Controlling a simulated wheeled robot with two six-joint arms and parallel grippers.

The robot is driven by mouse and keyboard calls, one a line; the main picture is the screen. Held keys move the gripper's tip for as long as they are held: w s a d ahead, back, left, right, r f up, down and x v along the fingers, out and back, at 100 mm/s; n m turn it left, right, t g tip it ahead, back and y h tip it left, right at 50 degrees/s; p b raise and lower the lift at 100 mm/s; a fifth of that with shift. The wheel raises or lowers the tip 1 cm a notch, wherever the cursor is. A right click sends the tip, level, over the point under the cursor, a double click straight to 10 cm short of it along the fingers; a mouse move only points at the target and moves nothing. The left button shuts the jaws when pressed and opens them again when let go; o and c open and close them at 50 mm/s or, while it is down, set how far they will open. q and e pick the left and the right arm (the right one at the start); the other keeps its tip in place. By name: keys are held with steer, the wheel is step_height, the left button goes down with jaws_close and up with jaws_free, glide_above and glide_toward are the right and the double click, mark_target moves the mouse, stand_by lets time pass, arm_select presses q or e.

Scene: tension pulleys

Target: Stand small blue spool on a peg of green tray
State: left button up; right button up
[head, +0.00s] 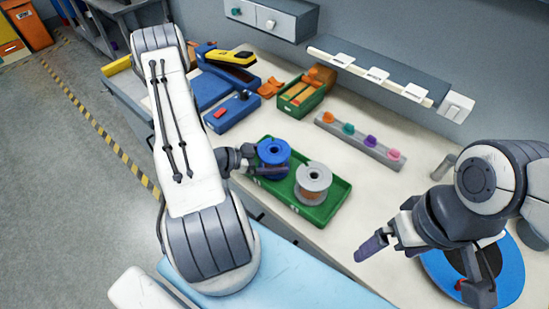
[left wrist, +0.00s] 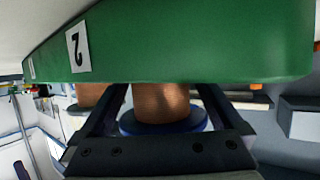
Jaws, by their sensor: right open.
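The small blue spool (head: 272,152) stands upright inside the left part of the green tray (head: 322,218). A white-grey spool with a copper winding (head: 313,178) stands to its right in the tray. My left gripper (head: 272,169) is at the blue spool, with a finger along its near side. In the left wrist view, its fingers lie on both sides of a copper winding (left wrist: 160,102) with a blue flange (left wrist: 165,125); contact is unclear. The tray wall (left wrist: 190,45) hides the spool's other end and any peg. My right gripper (head: 421,275) is open and empty, right of the tray.
A green bin (head: 300,105) with orange parts and a grey rail with coloured knobs (head: 358,142) stand behind the tray. Blue tool holders (head: 230,112) are at the back left. A blue round disc (head: 508,275) lies at right. The table between tray and rail is clear.

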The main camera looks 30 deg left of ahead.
arm_select(q)
steer(key=shift+s+a+r, duration=0.1)
steer(key=shift+s+a, duration=0.2)
steer(key=b+v, duration=0.2)
steer(key=v, duration=0.7)
steer(key=shift+s+a+r, duration=0.15)
steer(key=shift+s+r, duration=0.1)
steer(key=p+x, duration=0.2)
steer(key=x, duration=0.8)
steer(key=shift+w+f, duration=0.1)
steer(key=shift+w, duration=0.05)
steer(key=shift+r, duration=0.3)
steer(key=shift+p, duration=0.3)
